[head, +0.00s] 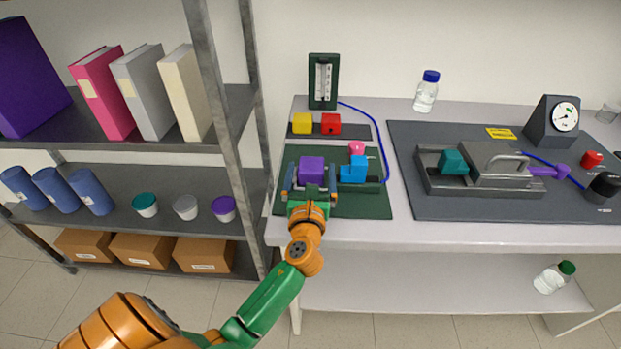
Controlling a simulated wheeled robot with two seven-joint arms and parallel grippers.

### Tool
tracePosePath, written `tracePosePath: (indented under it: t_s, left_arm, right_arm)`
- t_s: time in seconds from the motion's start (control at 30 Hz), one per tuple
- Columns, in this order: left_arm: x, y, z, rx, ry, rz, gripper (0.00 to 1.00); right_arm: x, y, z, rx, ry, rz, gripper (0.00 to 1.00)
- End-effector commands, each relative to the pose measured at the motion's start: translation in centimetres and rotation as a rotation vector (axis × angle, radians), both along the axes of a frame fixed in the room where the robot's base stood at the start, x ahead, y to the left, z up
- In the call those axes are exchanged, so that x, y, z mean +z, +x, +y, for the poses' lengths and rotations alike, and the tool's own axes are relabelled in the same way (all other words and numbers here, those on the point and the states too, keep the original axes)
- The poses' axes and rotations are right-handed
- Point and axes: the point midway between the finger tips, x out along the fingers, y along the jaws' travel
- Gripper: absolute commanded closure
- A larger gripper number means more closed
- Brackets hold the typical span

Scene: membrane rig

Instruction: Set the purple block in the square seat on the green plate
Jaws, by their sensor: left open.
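The purple block (312,168) stands on the green plate (365,208), toward its left side. My left gripper (311,182) is open, with its fingers on either side of the purple block; I cannot tell whether they touch it. The square seat is not visible; the block and gripper cover that part of the plate, so I cannot tell whether the block sits in it. A blue block-shaped part (354,170) is on the plate just right of the purple block. A pink knob (356,148) is behind it. My right gripper is out of view.
Behind the plate, a dark strip holds a yellow block (302,123) and a red block (330,124). A gauge panel (323,82) stands behind them, with a blue tube running right. A dark mat (460,206) with a metal rig lies right. A shelf post (222,125) rises left.

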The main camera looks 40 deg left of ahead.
Motion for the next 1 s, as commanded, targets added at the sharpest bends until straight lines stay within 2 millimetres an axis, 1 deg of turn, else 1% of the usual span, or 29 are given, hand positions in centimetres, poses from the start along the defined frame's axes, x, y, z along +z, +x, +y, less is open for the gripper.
tracePosePath:
  t_s: [0.07,0.13,0.4,0.5,0.63,1.0]
  left_arm:
    - [-0.1,-0.8,-0.5,-0.002,-0.001,0.001,0.0]
    - [-0.2,-2.0,-1.3,-0.001,-0.002,0.002,0.0]
    - [-0.3,-8.0,-4.8,0.001,-0.004,0.001,0.0]
    - [-0.3,-9.4,-5.7,0.0,-0.002,0.001,0.0]
    - [0.0,-10.2,-6.2,0.001,0.0,-0.001,0.0]
    - [0.1,-10.2,-6.2,0.001,0.0,-0.001,0.0]
  right_arm:
    - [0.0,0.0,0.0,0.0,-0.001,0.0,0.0]
    - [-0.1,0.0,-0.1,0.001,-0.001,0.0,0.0]
    - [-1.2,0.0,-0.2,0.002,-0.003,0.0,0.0]
    - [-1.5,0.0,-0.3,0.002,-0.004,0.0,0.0]
    - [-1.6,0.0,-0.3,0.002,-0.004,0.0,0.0]
    - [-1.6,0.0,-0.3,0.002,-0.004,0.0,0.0]
